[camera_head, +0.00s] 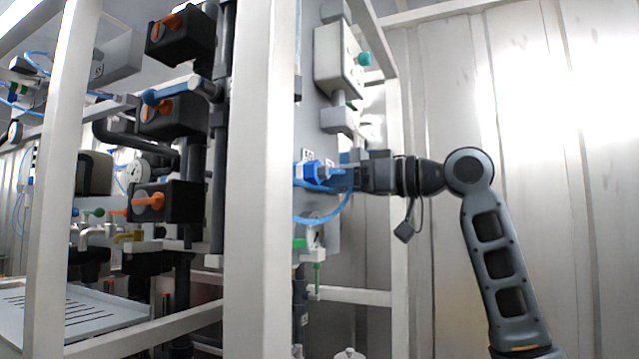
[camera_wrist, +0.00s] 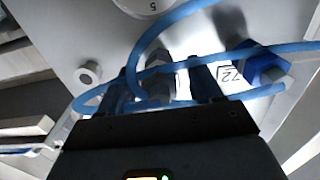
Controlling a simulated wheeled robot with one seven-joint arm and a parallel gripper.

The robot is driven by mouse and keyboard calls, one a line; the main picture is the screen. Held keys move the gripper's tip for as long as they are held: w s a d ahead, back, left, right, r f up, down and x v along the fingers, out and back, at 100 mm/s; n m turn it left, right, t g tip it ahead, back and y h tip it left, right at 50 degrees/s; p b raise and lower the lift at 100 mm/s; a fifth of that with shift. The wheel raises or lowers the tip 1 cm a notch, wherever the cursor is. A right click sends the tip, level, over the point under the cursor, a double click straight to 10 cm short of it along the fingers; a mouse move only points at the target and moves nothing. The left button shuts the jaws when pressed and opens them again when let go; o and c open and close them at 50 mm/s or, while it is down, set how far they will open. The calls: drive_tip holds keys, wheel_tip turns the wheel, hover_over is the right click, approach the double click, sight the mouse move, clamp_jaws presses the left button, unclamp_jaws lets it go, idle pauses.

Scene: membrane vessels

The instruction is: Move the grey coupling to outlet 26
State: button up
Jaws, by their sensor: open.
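My gripper (camera_head: 352,176) is open at the white outlet panel, with the arm reaching in from the right. In the wrist view its two dark fingers (camera_wrist: 162,90) stand apart against the panel (camera_wrist: 70,28). A grey coupling (camera_wrist: 157,88) with a blue hose (camera_wrist: 150,40) shows between the fingers, its lower part hidden; I cannot tell whether they touch it. A blue fitting with a grey nut (camera_wrist: 265,66) sits right of the fingers, beside a small partly readable number label (camera_wrist: 229,74). A bare pale round outlet (camera_wrist: 88,74) is to the left. Outlet 26's label is not readable.
A white frame post (camera_head: 255,180) stands just left of the gripper. The blue hose loops (camera_head: 330,215) below it. Black valves with orange handles (camera_head: 165,201) are farther left. A corrugated white wall (camera_head: 550,130) is behind the arm.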

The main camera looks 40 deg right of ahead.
drive_tip(key=shift+c, duration=0.2)
clamp_jaws()
idle(0.6)
drive_tip(key=shift+s, duration=0.1)
drive_tip(key=shift+v, duration=2.95)
drive_tip(key=shift+d, duration=0.1)
